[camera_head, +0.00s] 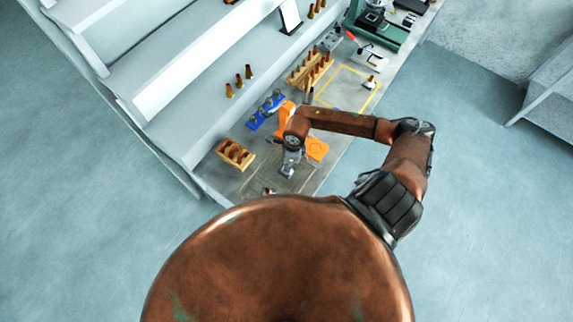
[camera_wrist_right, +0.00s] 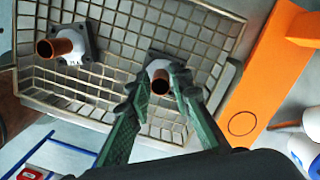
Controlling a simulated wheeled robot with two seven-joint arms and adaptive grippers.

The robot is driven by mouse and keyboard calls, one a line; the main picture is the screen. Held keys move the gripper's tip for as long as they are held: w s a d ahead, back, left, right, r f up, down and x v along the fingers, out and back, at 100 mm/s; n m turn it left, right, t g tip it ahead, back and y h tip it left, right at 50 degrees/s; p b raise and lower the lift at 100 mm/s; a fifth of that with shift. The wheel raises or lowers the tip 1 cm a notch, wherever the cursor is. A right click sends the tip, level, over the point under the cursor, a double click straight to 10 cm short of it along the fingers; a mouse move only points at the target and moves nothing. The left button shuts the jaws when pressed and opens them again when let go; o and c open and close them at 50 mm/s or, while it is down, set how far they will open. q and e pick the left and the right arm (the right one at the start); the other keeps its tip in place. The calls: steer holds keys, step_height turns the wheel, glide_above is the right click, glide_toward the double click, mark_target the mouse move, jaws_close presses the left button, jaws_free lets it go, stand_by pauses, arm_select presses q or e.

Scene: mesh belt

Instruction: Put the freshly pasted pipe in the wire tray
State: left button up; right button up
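The wire tray (camera_wrist_right: 112,39) is a shallow tan-rimmed mesh basket in the right wrist view. One copper pipe (camera_wrist_right: 62,47) stands in its left part on a dark square base with a pale collar. A second copper pipe (camera_wrist_right: 160,83) of the same kind stands in its right part. My right gripper (camera_wrist_right: 161,72) has its green fingers on either side of this second pipe, looking slightly apart from it; contact is hard to judge. In the head view my right gripper (camera_head: 289,168) points down over the near end of the bench. My left gripper is out of view.
An orange fixture (camera_head: 316,149) stands close beside the tray. Blue holders (camera_head: 265,112), a wooden block with copper parts (camera_head: 235,154) and a longer wooden rack (camera_head: 310,69) lie along the bench. A yellow-outlined area (camera_head: 345,90) is mostly bare. Shelves rise at left.

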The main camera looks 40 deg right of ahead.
steer(key=shift+o, duration=1.4)
steer(key=shift+r, duration=0.2)
steer(key=shift+d+r, duration=0.1)
steer(key=shift+r, duration=0.25)
step_height(320, 180, up, 11)
steer(key=b, duration=0.3)
steer(key=shift+s+d, duration=0.45)
steer(key=shift+a, duration=0.1)
